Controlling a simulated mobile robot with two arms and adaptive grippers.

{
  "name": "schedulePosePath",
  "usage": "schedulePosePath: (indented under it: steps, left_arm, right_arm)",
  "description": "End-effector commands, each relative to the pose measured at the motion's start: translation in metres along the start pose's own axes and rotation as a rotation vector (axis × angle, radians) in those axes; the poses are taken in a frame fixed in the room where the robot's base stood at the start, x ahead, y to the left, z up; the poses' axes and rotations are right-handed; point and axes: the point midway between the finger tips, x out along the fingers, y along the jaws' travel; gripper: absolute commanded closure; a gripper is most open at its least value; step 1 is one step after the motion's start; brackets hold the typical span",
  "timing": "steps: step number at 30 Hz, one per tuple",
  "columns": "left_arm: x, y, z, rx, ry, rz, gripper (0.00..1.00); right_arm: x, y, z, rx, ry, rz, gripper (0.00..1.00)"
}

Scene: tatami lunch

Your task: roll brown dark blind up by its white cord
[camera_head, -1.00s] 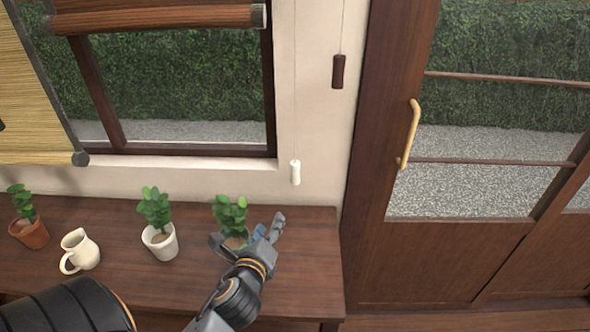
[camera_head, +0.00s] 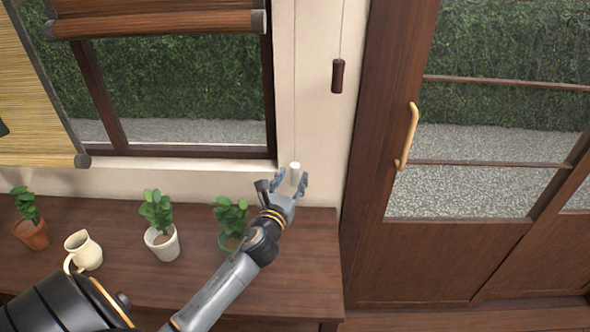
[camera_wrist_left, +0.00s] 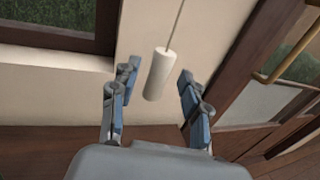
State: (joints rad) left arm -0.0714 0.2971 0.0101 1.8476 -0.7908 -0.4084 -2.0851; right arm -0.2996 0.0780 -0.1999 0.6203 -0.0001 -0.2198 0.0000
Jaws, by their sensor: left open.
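The brown dark blind (camera_head: 160,22) hangs partly rolled over the window at the top left of the head view. Its white cord ends in a white pull (camera_head: 295,169) that hangs in front of the cream wall. My left gripper (camera_head: 286,184) is open at this pull, with its fingers on either side. In the left wrist view the white pull (camera_wrist_left: 158,75) hangs upright but looks slightly tilted between the two open fingertips (camera_wrist_left: 158,88), with gaps on both sides. My right gripper is not in view.
A dark brown pull (camera_head: 338,76) hangs on another cord to the right. Potted plants (camera_head: 161,243) and a cream pitcher (camera_head: 86,254) stand on the wooden table (camera_head: 130,283) below. A straw-coloured blind (camera_head: 38,110) hangs at left. A sliding door (camera_head: 366,170) stands at right.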

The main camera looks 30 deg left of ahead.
Motion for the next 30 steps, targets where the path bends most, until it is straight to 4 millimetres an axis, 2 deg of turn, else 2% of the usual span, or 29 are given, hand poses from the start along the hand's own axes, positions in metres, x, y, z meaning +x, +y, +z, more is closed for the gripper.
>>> schedulePosePath:
  steps: [1,6,17,18,20,24,25,30]
  left_arm:
    - [0.009,0.000,0.002,-0.002,-0.002,0.001,0.54]
    - [0.027,0.000,0.001,-0.001,0.000,0.001,0.54]
    - [0.033,0.000,0.000,-0.001,0.000,0.000,0.54]
    - [0.033,0.000,0.000,-0.001,0.000,0.000,0.56]
    - [0.032,0.000,0.000,-0.001,0.000,0.000,0.68]
    - [0.032,0.000,0.000,-0.001,0.000,0.000,0.96]
    - [0.032,0.000,0.000,-0.001,0.000,0.000,1.00]
    - [0.032,0.000,0.000,-0.002,0.000,0.000,1.00]
  right_arm:
    - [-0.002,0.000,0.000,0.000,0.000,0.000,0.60]
    - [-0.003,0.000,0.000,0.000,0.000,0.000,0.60]
    - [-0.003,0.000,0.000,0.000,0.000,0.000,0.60]
    - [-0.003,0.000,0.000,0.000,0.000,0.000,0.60]
    - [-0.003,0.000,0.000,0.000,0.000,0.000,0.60]
    - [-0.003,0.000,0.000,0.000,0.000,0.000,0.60]
    - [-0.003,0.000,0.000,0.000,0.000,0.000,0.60]
    - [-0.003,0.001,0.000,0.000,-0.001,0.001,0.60]
